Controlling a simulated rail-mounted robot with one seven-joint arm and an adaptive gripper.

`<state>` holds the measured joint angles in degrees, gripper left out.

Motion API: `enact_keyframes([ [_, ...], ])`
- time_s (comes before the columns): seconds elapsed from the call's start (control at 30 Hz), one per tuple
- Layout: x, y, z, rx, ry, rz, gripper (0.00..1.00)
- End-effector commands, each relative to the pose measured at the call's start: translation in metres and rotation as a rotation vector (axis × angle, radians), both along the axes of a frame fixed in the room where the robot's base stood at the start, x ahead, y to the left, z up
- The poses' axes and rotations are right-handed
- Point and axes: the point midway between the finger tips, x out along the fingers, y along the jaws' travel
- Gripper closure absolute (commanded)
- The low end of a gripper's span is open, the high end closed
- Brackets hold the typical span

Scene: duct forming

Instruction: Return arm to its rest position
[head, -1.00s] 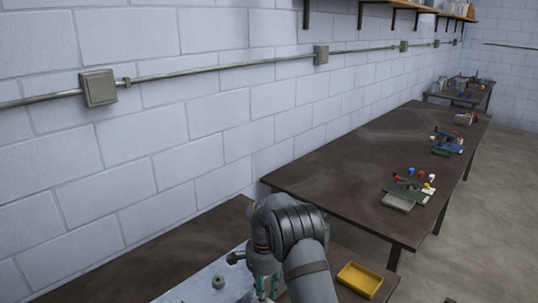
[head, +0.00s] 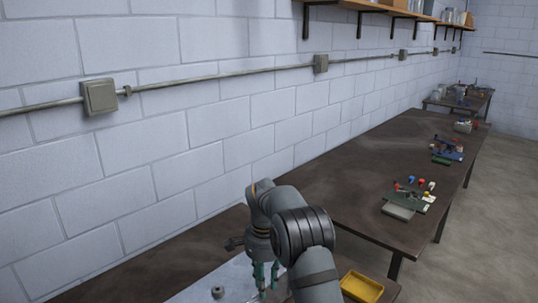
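My arm rises from the bottom of the head view and bends over the near bench (head: 130,278). My gripper (head: 267,291) hangs from its end, pointing down, with greenish fingers over a light metal sheet (head: 197,290). The two fingers look apart with a gap between them, and I see nothing held there. The fingertips are close to the picture's lower edge, so their height above the sheet is hard to tell. A small grey round part (head: 218,292) sits on the sheet, left of the gripper.
A yellow tray (head: 362,287) lies right of my arm. A long dark table (head: 385,160) runs behind, with a grey block (head: 398,212) and several small coloured parts (head: 415,190). A block wall (head: 180,150) with a conduit (head: 220,75) stands at left; a shelf (head: 400,8) is above.

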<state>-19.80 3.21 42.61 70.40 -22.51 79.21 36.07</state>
Motion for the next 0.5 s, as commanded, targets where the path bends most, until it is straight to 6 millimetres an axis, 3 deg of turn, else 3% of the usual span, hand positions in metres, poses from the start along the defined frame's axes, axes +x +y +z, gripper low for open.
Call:
enact_keyframes([
  [0.33,-0.002,0.0,-0.079,-0.001,0.006,-0.002,0.73],
  [0.5,-0.001,0.001,-0.075,0.0,0.0,-0.213,0.73],
])
